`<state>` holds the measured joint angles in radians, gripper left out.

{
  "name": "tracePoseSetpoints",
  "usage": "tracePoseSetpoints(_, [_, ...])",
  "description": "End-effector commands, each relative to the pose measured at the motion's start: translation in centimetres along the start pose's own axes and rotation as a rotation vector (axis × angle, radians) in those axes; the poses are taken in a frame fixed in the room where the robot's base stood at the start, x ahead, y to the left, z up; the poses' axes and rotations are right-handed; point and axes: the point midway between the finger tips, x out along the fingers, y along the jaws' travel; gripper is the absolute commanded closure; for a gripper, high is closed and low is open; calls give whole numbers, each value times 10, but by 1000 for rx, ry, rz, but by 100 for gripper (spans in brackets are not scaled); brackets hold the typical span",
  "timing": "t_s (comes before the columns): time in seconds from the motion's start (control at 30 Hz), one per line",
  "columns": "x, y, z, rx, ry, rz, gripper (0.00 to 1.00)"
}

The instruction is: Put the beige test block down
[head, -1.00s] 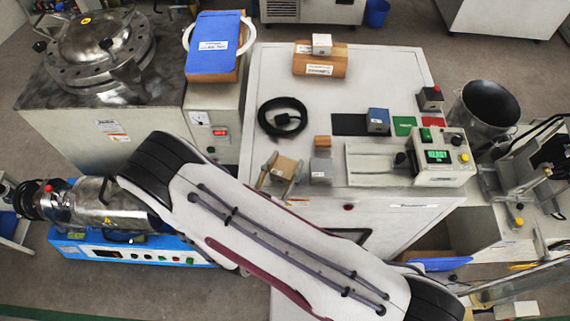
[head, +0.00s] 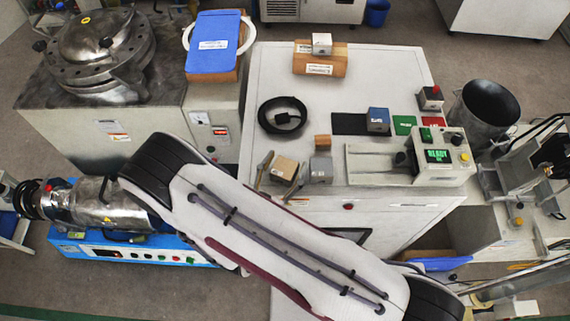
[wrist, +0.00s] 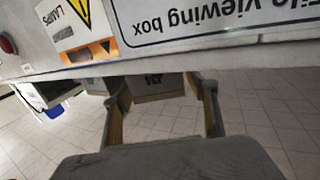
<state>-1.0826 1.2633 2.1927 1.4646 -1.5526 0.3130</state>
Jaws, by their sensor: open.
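The beige test block (head: 285,167) sits near the front edge of the white viewing box top (head: 375,75) in the head view. My gripper (head: 279,178) is at this front edge, open, with one finger left of the block and the other at its right. The block lies between the fingers; whether either touches it is too small to tell. In the wrist view both fingers of my gripper (wrist: 165,112) show spread apart. A dark shape lies between them there, and I cannot tell if it is the block.
A grey block (head: 321,169) stands close right of my gripper, with a small brown block (head: 323,142) behind it. A black cable coil (head: 283,115) lies behind. Bare top lies left of the coil.

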Motion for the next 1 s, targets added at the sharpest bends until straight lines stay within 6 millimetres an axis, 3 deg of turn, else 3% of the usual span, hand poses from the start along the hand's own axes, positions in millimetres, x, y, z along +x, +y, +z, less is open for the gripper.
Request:
tracePoseSetpoints(0.37, [-13, -1, 0, 0, 0, -2, 42])
tracePoseSetpoints(1.0, [-68, -4, 0, 0, 0, -2, 42])
